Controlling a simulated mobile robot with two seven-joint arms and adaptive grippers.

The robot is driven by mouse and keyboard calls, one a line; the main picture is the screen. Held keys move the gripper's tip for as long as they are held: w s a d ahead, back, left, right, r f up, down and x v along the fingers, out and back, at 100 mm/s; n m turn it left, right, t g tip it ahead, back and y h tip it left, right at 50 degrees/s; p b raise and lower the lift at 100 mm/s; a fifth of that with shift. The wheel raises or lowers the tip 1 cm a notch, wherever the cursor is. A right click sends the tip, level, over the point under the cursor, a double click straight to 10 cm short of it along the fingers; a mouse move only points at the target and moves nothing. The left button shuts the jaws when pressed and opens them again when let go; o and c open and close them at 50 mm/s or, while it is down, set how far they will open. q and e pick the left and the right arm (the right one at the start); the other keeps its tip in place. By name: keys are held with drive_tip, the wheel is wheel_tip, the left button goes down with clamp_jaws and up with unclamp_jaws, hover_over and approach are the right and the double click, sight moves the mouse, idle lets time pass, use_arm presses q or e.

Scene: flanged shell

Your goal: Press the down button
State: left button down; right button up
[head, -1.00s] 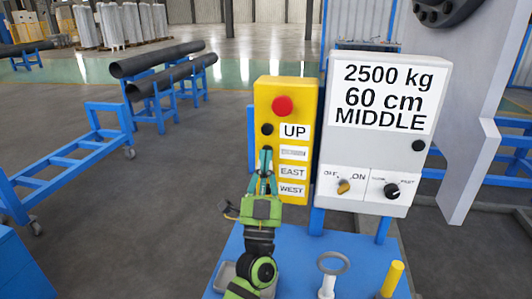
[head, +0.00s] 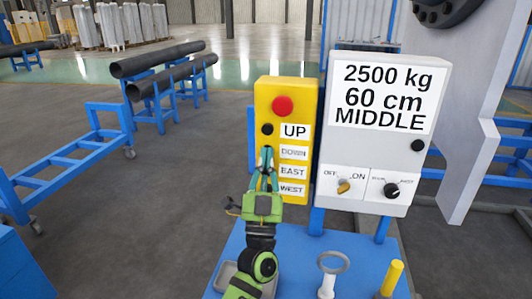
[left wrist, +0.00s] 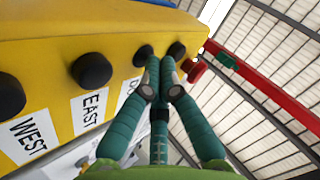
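The yellow control box (head: 287,95) has a column of black buttons beside the labels UP, DOWN, EAST and WEST. The DOWN label (head: 294,153) is readable in the head view, but its button is hidden behind my left gripper (head: 267,151). In the left wrist view the down button (left wrist: 143,54) shows just left of my closed fingertips (left wrist: 155,62). The fingers are together with nothing between them. I cannot tell whether the tips touch the button. The up button (head: 267,129) is just above the tips in the head view. My right gripper is not in view.
A red button (head: 283,106) tops the yellow box. A grey panel (head: 378,150) with knobs stands close on its right. A blue table (head: 285,245) below carries a ring-topped post (head: 331,270) and a yellow peg (head: 393,278). Left of the box is open floor.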

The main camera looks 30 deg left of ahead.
use_arm(q)
drive_tip(key=shift+w+a+r, duration=0.1)
drive_tip(key=shift+w+r, duration=0.2)
idle(0.7)
drive_tip(key=shift+s+f, duration=0.1)
drive_tip(key=shift+s, duration=0.05)
drive_tip(key=shift+s+f+p, duration=0.2)
drive_tip(key=shift+p, duration=0.1)
drive_tip(key=shift+f, duration=0.25)
drive_tip(key=shift+s+d, duration=0.2)
drive_tip(key=s+p, duration=0.1)
drive_tip(key=s, duration=0.1)
drive_tip(key=s+d, duration=0.1)
drive_tip(key=s+p, duration=0.1)
drive_tip(key=s, duration=0.1)
drive_tip(key=shift+s+d+p, duration=0.25)
drive_tip(key=shift+s+p, duration=0.1)
